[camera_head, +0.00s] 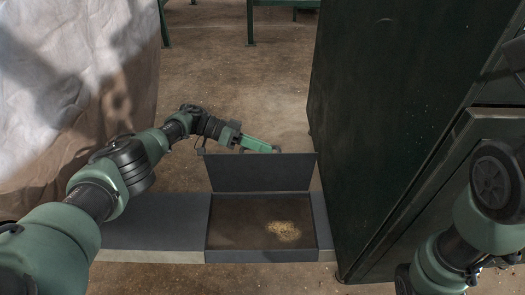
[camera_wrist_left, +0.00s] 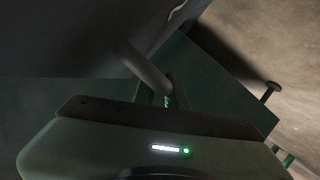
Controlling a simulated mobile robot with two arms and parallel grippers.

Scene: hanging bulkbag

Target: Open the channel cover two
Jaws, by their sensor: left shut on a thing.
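The dark grey channel cover (camera_head: 260,172) stands raised, about upright, at the far edge of an open channel section (camera_head: 240,237). Inside the opening is a brown floor with a small heap of yellowish grain (camera_head: 284,231). My left gripper (camera_head: 272,149) is at the top edge of the cover, on its far side, its fingertips partly hidden. In the left wrist view, a rounded grey handle bar (camera_wrist_left: 143,66) runs from the cover's dark face (camera_wrist_left: 60,40) to the jaws, which are shut on it. My right gripper is out of view; only my right arm shows.
A shut grey channel section (camera_head: 155,222) lies left of the opening. A tall dark green cabinet (camera_head: 390,110) stands close on the right. A large white bulk bag (camera_head: 70,90) hangs at left. Open brown floor (camera_head: 240,80) lies beyond the cover.

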